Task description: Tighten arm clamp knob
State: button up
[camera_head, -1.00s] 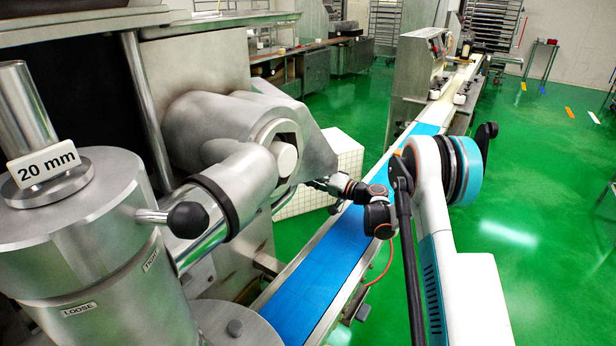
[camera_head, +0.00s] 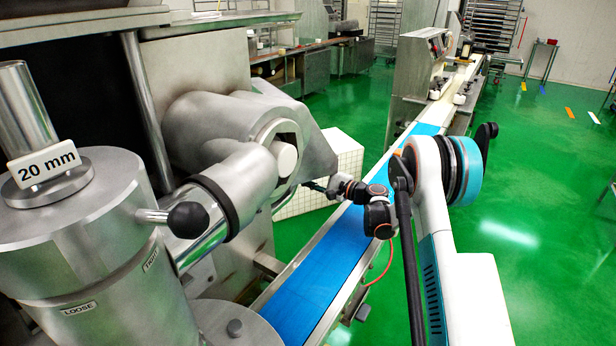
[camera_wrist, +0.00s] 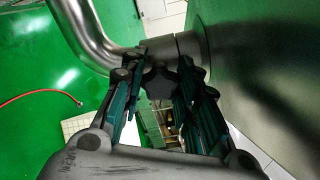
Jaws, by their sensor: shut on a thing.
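In the wrist view, a dark lobed knob (camera_wrist: 168,82) sits at the joint of a bent metal tube (camera_wrist: 88,38) and a grey clamp collar (camera_wrist: 190,48). My gripper (camera_wrist: 163,85) has its two green-lined fingers on either side of the knob and is shut on it. The fingers cover the knob's left and right edges. In the head view, my gripper (camera_head: 316,186) is small and dark beside the machine's metal arm (camera_head: 240,180), and the lobed knob cannot be made out there.
A ball-ended lever (camera_head: 187,220) sticks out from the large metal cylinder (camera_head: 85,240), which carries LOOSE and TIGHT labels. A blue conveyor belt (camera_head: 325,262) runs beneath my arm. A white tiled block (camera_head: 342,160) stands behind my gripper.

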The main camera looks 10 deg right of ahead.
jog(key=m, duration=0.4)
jog(key=shift+m, duration=2.2)
jog(key=o, duration=1.1)
jog(key=v, duration=1.2)
